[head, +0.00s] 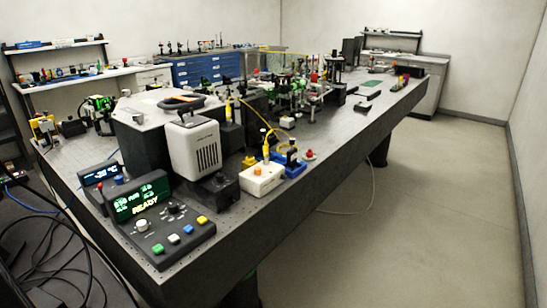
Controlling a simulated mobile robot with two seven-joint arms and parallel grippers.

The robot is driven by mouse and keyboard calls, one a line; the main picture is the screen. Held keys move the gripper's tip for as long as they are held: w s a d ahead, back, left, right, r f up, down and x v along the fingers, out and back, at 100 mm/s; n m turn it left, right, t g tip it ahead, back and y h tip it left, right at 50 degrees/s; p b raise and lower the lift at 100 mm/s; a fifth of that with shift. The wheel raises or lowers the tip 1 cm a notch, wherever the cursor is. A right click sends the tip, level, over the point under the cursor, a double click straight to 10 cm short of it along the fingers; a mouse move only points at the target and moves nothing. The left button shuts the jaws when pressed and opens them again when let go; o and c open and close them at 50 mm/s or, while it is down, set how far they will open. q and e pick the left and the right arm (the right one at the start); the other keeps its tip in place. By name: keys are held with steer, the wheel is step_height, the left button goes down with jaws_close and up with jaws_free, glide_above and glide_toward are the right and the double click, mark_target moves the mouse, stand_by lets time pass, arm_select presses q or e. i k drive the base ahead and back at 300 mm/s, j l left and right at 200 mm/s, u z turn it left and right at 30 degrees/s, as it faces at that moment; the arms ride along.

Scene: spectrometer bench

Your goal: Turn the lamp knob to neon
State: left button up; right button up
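A dark control console (165,218) stands at the near left corner of the bench, with a lit green display (142,195) reading READY. A round pale knob (143,225) sits on its sloped face, with smaller dark controls and several coloured buttons beside it. A white vented housing (196,148) stands behind the console. A low white box (262,177) with a yellow-topped part lies to its right. The labels are too small to read, so I cannot tell which control is the lamp knob or where it points. Neither of my grippers is in view.
The long grey optical bench (230,208) carries crowded optics towards the back. A second small display unit (100,175) stands behind the console. Black cables (75,235) loop at the left. The floor (430,210) on the right is clear.

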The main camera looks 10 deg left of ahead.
mark_target(258, 170)
steer(key=i+l, duration=0.55)
steer(key=l, duration=0.15)
steer(key=i+l, duration=0.6)
steer(key=i+l+u, duration=0.1)
steer(key=i+l, duration=0.15)
steer(key=i+l+u, duration=0.15)
steer(key=l, duration=0.35)
